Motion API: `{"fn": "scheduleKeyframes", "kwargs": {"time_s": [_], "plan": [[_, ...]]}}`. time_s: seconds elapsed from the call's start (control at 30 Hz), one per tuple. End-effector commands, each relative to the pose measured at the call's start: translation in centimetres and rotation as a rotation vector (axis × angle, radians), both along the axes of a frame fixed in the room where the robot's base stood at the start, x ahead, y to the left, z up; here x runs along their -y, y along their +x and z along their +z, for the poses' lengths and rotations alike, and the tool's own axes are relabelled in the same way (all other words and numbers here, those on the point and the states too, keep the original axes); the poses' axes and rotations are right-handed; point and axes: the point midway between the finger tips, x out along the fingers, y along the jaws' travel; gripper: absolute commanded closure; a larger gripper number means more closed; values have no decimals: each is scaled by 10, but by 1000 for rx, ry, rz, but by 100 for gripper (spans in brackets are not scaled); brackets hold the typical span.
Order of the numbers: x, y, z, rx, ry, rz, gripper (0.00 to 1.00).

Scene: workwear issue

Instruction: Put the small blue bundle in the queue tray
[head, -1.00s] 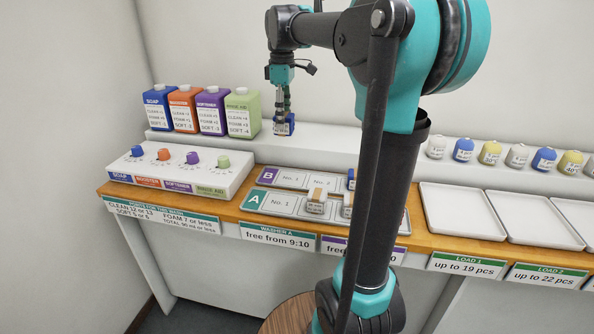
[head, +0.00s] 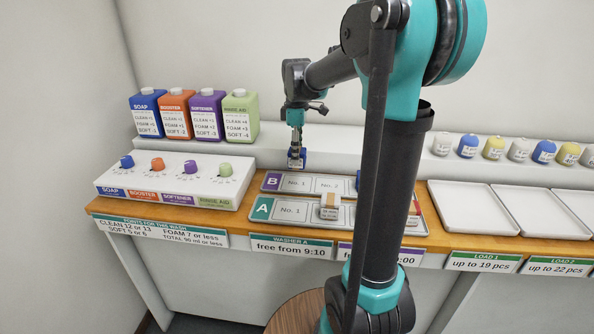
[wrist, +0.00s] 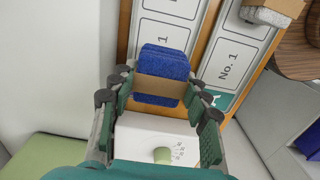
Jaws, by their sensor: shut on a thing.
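A small blue bundle (wrist: 165,62) with a brown band is held between the fingers of my gripper (wrist: 158,92). In the head view the blue bundle (head: 296,163) hangs under my gripper (head: 296,152), above the back edge of row B. The queue tray has two rows of numbered slots: purple-marked B (head: 289,182) behind and green-marked A (head: 273,213) in front. The visible No. 1 slots of both rows look empty.
A pale bundle with a tan band (head: 329,208) lies in row A. A blue item (head: 358,181) and a red item (head: 413,213) are partly hidden by my arm. The dial panel (head: 180,183) and several bottles (head: 192,116) stand left. White load trays (head: 471,208) are right.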

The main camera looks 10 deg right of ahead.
Motion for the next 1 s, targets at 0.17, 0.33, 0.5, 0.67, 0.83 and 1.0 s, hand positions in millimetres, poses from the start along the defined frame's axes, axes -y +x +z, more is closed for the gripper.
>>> {"fn": "scheduleKeyframes", "kwargs": {"time_s": [0.17,0.33,0.5,0.67,0.83,1.0], "plan": [[0,0,-26,0,0,0,83],[0,0,-38,0,0,0,83],[0,0,-61,0,0,0,83],[0,0,-70,0,0,0,83],[0,0,-69,0,0,0,83],[0,0,-72,0,0,0,51]]}}
